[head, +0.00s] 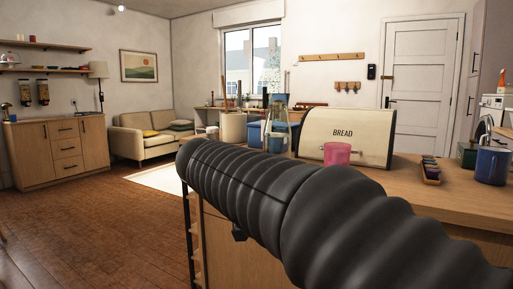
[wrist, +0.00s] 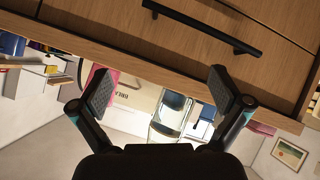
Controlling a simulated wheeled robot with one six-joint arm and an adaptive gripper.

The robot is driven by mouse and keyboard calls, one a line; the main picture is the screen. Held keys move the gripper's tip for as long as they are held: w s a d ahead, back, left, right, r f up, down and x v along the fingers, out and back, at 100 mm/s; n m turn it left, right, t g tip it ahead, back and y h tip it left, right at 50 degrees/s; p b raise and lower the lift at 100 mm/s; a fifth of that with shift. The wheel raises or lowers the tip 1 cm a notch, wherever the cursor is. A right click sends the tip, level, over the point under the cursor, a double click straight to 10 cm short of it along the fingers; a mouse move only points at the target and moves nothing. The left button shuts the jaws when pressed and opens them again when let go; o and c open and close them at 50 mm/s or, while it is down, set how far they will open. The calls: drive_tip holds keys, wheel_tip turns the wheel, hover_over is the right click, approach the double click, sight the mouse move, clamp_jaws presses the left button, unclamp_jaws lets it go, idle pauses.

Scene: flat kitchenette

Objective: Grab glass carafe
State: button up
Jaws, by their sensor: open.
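A clear glass carafe (wrist: 170,118) shows upside down in the wrist view, between my two fingers in the picture but beyond them. My gripper (wrist: 162,88) is open and empty, with its fingers wide apart. In the head view the carafe (head: 278,114) appears to stand on the counter left of the bread bin; its lower part is partly hidden or blends with blue things behind. My ribbed black arm crosses the head view and my gripper cannot be made out there.
A cream bread bin (head: 345,137) and a pink mug (head: 337,153) stand right of the carafe. Blue containers (head: 253,133) stand to its left. A blue mug (head: 491,166) is at far right. The wooden counter edge and a drawer handle (wrist: 200,27) are close in the wrist view.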

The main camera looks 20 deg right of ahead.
drive_tip(key=w+r+m+h, duration=0.3)
drive_tip(key=w+r, duration=0.2)
drive_tip(key=w, duration=0.2)
drive_tip(key=m+t+h+b, duration=0.1)
drive_tip(key=m+h+b, duration=0.1)
drive_tip(key=m+h, duration=0.2)
approach(267, 135)
drive_tip(key=p+x, duration=0.1)
drive_tip(key=x, duration=0.6)
drive_tip(key=shift+w+d, duration=0.15)
drive_tip(key=shift+d, duration=0.05)
drive_tip(key=shift+f+p+x, duration=0.1)
drive_tip(key=shift+p+x, duration=0.35)
drive_tip(key=shift+x, duration=1.15)
drive_tip(key=shift+f+p+x, duration=0.15)
drive_tip(key=shift+p+x, duration=0.3)
drive_tip(key=shift+x, duration=1.15)
drive_tip(key=shift+s, duration=0.2)
drive_tip(key=c, duration=1.6)
drive_tip(key=shift+r, duration=0.1)
drive_tip(key=shift+c, duration=0.7)
drive_tip(key=shift+r, duration=0.15)
